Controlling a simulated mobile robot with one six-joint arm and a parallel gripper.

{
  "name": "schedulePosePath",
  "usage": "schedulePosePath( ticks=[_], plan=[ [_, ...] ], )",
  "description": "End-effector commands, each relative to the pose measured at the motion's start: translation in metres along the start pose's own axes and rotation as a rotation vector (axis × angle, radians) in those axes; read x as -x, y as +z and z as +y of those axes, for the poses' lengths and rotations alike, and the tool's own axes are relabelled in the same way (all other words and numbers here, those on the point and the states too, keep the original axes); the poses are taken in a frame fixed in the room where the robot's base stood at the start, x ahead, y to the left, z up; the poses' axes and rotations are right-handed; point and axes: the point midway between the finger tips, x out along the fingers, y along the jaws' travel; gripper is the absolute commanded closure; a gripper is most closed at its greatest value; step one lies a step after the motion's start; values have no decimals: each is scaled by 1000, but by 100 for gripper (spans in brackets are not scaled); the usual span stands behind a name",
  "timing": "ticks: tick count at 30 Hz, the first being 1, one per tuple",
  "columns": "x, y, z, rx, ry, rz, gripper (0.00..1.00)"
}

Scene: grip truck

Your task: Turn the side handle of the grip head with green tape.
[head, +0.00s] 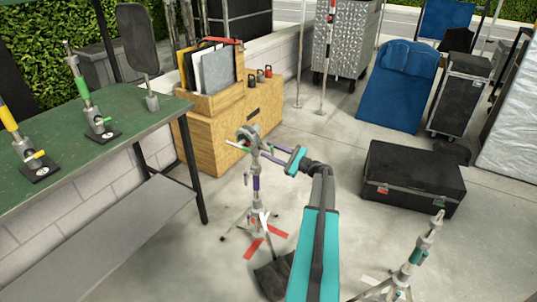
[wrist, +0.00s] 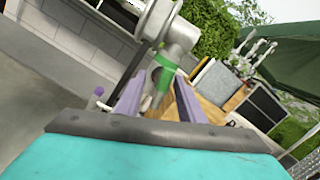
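A grey metal grip head (head: 248,134) tops a stand in the middle of the head view. In the wrist view the grip head (wrist: 178,32) is close, with a band of green tape (wrist: 164,76) below its thick grey joint. My gripper (head: 263,147) reaches it from the right with two purple fingers apart. In the wrist view my gripper (wrist: 160,90) has one finger left and one right of the taped part. I cannot tell whether either finger touches it. A pale side handle (head: 236,145) sticks out to the left of the head.
The stand has purple tape (head: 256,183) and spread legs over red floor marks. A green table (head: 125,98) at left holds more stands. A wooden cart (head: 215,140) is behind, a black case (head: 413,178) at right, another stand (head: 412,262) at lower right.

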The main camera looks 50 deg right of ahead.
Motion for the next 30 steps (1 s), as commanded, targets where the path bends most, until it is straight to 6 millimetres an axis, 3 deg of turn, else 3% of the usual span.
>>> schedulePosePath(
  ticks=[11, 30],
  plan=[
    [19, 0, 0, 0, -1, 0, 64],
    [118, 0, 1, 0, -2, 1, 64]
  ],
)
